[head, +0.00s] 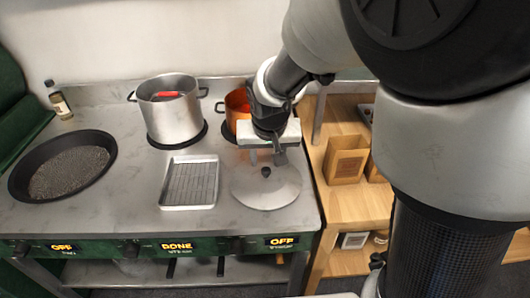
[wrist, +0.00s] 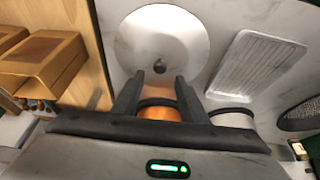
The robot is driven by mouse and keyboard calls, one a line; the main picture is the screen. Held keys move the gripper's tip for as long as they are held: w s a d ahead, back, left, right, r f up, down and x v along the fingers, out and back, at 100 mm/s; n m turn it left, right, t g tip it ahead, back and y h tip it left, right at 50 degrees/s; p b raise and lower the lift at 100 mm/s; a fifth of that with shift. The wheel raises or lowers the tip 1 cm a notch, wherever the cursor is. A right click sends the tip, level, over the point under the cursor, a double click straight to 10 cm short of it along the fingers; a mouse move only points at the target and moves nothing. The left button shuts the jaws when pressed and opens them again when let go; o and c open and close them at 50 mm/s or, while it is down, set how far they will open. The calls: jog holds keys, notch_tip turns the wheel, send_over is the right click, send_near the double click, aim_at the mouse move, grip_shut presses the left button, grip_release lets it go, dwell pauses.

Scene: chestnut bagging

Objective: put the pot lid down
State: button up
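The pot lid (head: 262,195) is a round grey disc with a black knob, lying flat on the front right of the stove top. In the wrist view the lid (wrist: 145,40) shows nearly whole, with its knob just beyond my fingertips. My gripper (head: 266,160) is above the stove, at the lid's rear edge in the picture. Its two fingers (wrist: 155,82) are apart with nothing between them, and the knob is free of them. An orange pot (head: 236,104) stands behind, partly hidden by my gripper.
A silver pot (head: 172,118) with something red inside stands at the back. A rack tray (head: 190,204) lies left of the lid. A wide black pan (head: 22,180) holds dark grains at far left. A wooden shelf with paper boxes (head: 345,163) adjoins the stove's right side.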

jog(key=s+d+r, duration=0.5)
jog(key=s+r, duration=0.2)
jog(key=s, duration=0.3)
jog(key=s+d+r+t, duration=0.1)
jog(key=s+d+r, duration=0.4)
jog(key=s, duration=0.5)
notch_tip(320, 180, up, 2)
jog(key=shift+r+p, duration=0.2)
jog(key=shift+p, duration=0.25)
notch_tip(320, 180, up, 13)
jog(key=p, duration=1.2)
jog(key=shift+f+p, duration=0.2)
jog(key=shift+p, duration=0.1)
